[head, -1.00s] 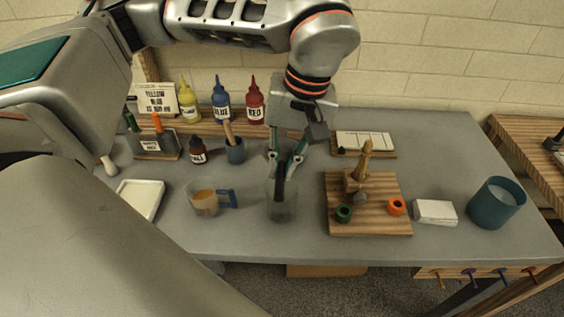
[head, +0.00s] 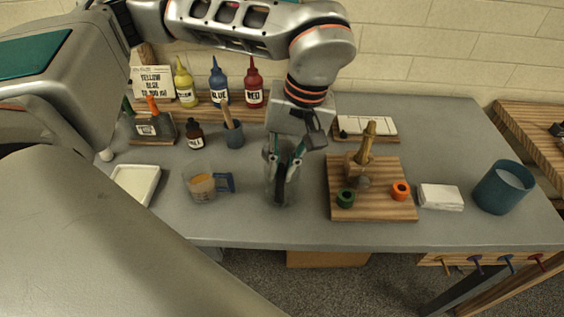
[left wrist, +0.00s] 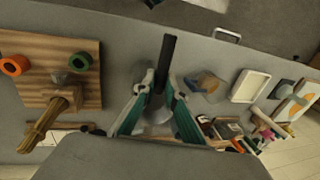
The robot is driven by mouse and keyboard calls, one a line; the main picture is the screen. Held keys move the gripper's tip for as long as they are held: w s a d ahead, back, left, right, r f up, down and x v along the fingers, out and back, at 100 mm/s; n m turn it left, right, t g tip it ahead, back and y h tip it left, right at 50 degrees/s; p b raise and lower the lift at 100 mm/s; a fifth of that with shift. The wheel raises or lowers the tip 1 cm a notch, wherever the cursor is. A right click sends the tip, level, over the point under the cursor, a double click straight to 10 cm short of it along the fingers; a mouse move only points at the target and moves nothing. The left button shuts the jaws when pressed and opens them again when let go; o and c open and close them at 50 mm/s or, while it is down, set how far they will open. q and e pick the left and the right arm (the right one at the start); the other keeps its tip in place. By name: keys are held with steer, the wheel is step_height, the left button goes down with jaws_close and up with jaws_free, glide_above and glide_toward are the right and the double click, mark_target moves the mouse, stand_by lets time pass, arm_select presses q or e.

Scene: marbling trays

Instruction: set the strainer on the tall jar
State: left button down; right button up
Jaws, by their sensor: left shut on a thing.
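The tall jar (head: 270,197) is clear glass and stands on the grey table in the middle of the head view. My left gripper (head: 284,158) is right over it, pointing down, shut on the strainer. The strainer's dark handle (head: 281,183) shows in front of the jar in the head view. In the left wrist view the handle (left wrist: 166,62) sticks out from between the fingertips (left wrist: 160,90). The strainer's bowl is mostly hidden by the fingers. I cannot tell whether it touches the jar's rim. My right gripper is not in view.
A measuring cup with amber liquid (head: 201,188) stands left of the jar. A wooden board (head: 382,212) with a brush and green and orange rings lies to the right. Squeeze bottles (head: 219,85) stand behind. A teal pot (head: 502,190) is far right.

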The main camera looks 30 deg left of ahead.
arm_select(q)
steer(key=shift+f+b, duration=0.6)
steer(key=shift+f, duration=0.6)
steer(key=shift+f+b, duration=0.35)
steer(key=shift+f, duration=0.35)
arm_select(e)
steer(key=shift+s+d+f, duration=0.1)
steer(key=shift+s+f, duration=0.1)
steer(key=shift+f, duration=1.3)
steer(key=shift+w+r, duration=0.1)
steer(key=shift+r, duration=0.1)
arm_select(q)
steer(key=c, duration=2)
jaws_free()
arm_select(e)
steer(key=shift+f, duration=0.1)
arm_select(q)
steer(key=r, duration=0.4)
steer(key=d+r, duration=0.1)
steer(key=r, duration=0.3)
steer(key=w+d+r, duration=0.1)
steer(key=r, duration=0.2)
steer(key=shift+w+r, duration=0.1)
steer(key=shift+r, duration=0.3)
